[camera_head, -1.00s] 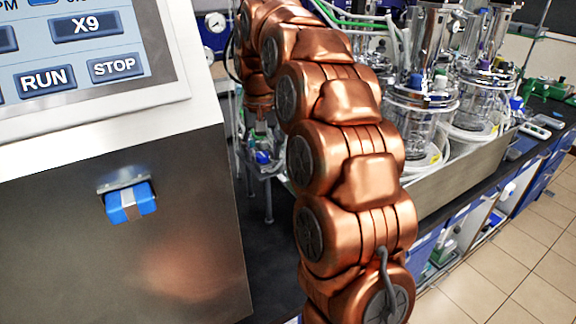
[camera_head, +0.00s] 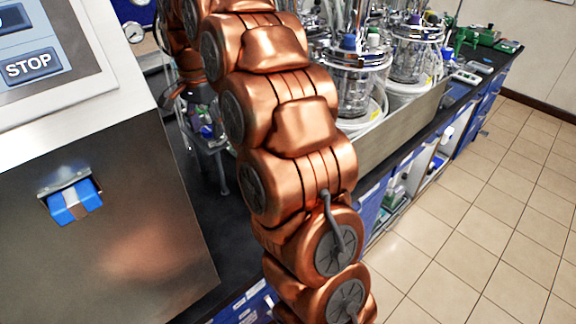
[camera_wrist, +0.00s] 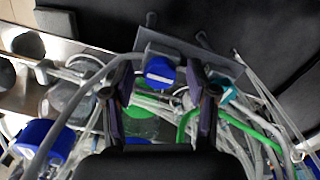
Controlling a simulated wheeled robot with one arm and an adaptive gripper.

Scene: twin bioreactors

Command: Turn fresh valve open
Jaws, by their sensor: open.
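In the wrist view a round blue knob (camera_wrist: 160,71) with a pale bar sits on a grey bracket, between and just beyond the tips of my open gripper (camera_wrist: 160,82). The fingers stand apart on either side of it; I cannot tell whether they touch it. A teal part (camera_wrist: 222,90) sits to the right of the right finger. No label shows, so I cannot confirm which part is the fresh valve. In the head view my copper arm crosses the middle, and my gripper cannot be made out there.
Green and clear tubes (camera_wrist: 258,125) crowd around my fingers. Glass bioreactor vessels (camera_head: 357,85) stand in a steel tray (camera_head: 402,128) on the black bench. A steel cabinet (camera_head: 120,250) with a blue latch (camera_head: 76,203) fills the left. Tiled floor (camera_head: 470,230) at right is clear.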

